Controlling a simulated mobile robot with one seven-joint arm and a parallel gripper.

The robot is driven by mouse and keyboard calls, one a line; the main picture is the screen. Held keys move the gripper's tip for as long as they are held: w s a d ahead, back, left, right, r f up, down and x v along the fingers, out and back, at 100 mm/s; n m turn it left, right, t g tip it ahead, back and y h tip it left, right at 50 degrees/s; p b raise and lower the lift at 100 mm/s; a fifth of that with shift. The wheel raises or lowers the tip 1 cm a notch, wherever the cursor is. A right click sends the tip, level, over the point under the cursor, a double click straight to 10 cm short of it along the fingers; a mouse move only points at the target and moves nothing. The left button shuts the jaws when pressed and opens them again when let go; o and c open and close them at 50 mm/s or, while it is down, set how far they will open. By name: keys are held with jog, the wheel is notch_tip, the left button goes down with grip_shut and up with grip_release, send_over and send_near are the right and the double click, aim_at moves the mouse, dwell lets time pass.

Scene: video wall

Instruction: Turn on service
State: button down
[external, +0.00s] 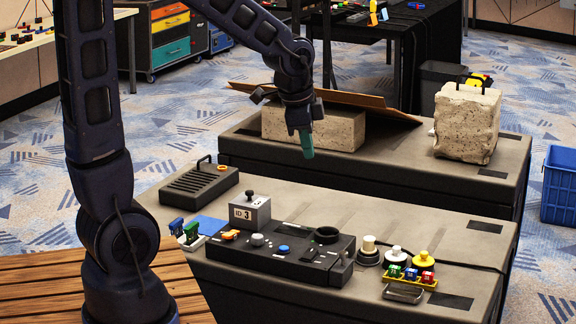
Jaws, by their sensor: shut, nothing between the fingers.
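A long black control panel (222,252) lies on the near table. It carries an orange part (230,235) at its left, a light grey knob (257,240), a blue button (284,249) and a dark round ring (326,235) at its right. No label reading "service" can be made out. Behind the panel stands a grey box (244,215) marked "ID:3" with a small dark knob on top. My gripper (307,152) points down with its green fingertips together, empty. It is above and behind the panel, apart from it, in front of a stone block.
The near table (395,225) also holds a black slotted box (199,185), white and yellow round pieces (424,261) and small coloured connectors (410,273). The far table (400,165) carries stone blocks (467,125) and a tilted brown board (345,97).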

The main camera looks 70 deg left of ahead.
jog(key=w+a+f+m, duration=0.2)
jog(key=w+a+f, duration=0.2)
jog(key=a+f, duration=0.25)
jog(key=m+g, duration=0.2)
send_over(312, 251)
jog(key=s+d, duration=0.2)
notch_tip(312, 251, down, 10)
jog(key=shift+f, duration=0.15)
jog(key=shift+w+a, duration=0.1)
jog(key=f, duration=0.4)
jog(key=w+a+f, duration=0.1)
jog(key=f, duration=0.8)
jog(key=shift+w+a+f, duration=0.25)
jog(key=shift+f, duration=0.1)
jog(key=shift+a+f, duration=0.1)
jog(key=shift+f, duration=0.05)
